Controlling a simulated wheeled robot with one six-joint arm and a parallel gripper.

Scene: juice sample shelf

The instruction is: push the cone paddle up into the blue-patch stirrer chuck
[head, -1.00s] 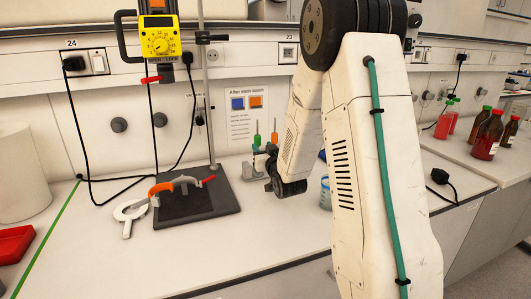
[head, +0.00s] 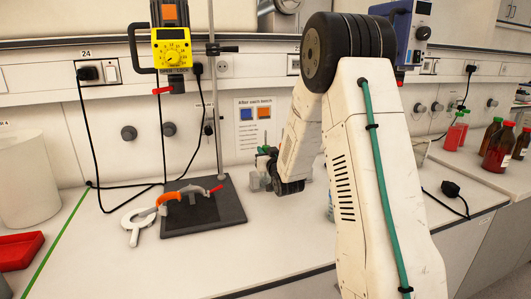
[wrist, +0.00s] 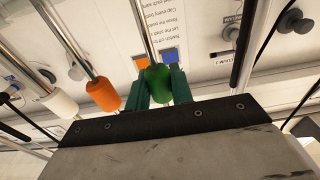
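In the wrist view my gripper (wrist: 160,88) has its two dark green fingers on either side of a green grip (wrist: 158,84) with a metal shaft. I cannot tell whether the fingers press on it. An orange grip (wrist: 103,94) and a white grip (wrist: 61,104), each on a shaft, are to its left. No cone shape shows, so I cannot tell which is the cone paddle. In the head view my gripper is by the small grey rack (head: 257,182), mostly hidden by my arm.
A yellow stirrer (head: 172,48) with an orange patch (head: 169,12) hangs on a rod above a dark base plate (head: 205,213). Red-capped bottles (head: 497,148) stand far right.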

